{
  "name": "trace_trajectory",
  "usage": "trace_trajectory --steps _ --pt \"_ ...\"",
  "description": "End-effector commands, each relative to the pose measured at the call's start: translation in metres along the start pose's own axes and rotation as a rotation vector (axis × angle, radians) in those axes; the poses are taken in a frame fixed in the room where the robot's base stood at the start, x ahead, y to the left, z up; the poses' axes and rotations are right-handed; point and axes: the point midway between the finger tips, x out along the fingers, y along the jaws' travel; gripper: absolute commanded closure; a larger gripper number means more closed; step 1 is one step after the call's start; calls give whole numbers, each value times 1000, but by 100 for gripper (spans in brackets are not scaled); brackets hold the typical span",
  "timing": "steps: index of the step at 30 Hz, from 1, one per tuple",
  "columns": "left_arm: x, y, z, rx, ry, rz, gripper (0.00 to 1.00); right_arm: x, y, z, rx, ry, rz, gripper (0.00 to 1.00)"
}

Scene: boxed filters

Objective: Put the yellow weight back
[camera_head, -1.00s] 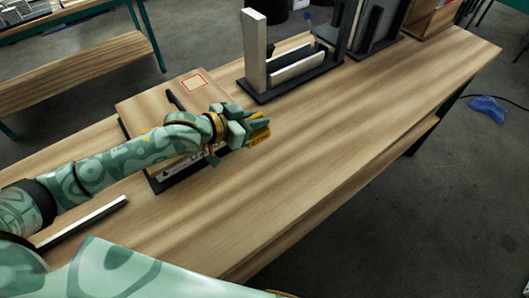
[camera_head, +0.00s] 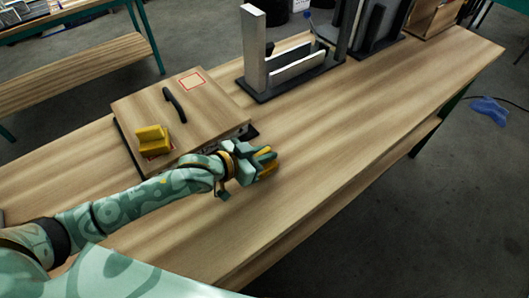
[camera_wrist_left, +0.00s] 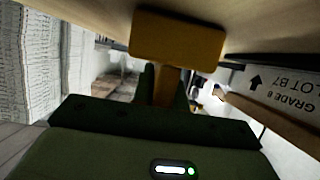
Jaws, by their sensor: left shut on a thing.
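My left gripper (camera_head: 258,163) is shut on a yellow weight (camera_head: 267,154), held over the table in front of the wooden box. In the left wrist view the yellow weight (camera_wrist_left: 178,38) is a wide block on a narrow stem, and the stem is between the dark fingers. A second yellow weight (camera_head: 152,140) sits on the near left part of the box's lid (camera_head: 195,112), with a bit of red marking beside it. An empty red-outlined rectangle (camera_head: 192,82) is at the lid's far edge. My right gripper is not seen.
A black handle (camera_head: 175,104) stands on the lid. A dark rack with pale upright boards (camera_head: 297,67) stands behind the box to the right. The table (camera_head: 350,130) is clear on the right and in front. In the wrist view, a printed label (camera_wrist_left: 275,88) shows close by.

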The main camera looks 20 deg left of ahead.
Motion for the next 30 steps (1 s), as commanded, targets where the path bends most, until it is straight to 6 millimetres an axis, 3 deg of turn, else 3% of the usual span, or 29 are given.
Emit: trace_trajectory --steps 2,3,5,16,30 --pt "1 0 0 0 4 0 100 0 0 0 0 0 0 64" --pt "1 0 2 0 -1 0 77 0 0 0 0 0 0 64" --pt "1 0 2 0 -1 0 64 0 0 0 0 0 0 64" --pt "-6 0 0 0 -2 -1 64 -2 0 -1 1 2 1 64" --pt "-104 0 -1 -1 -4 -1 64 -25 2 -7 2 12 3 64"
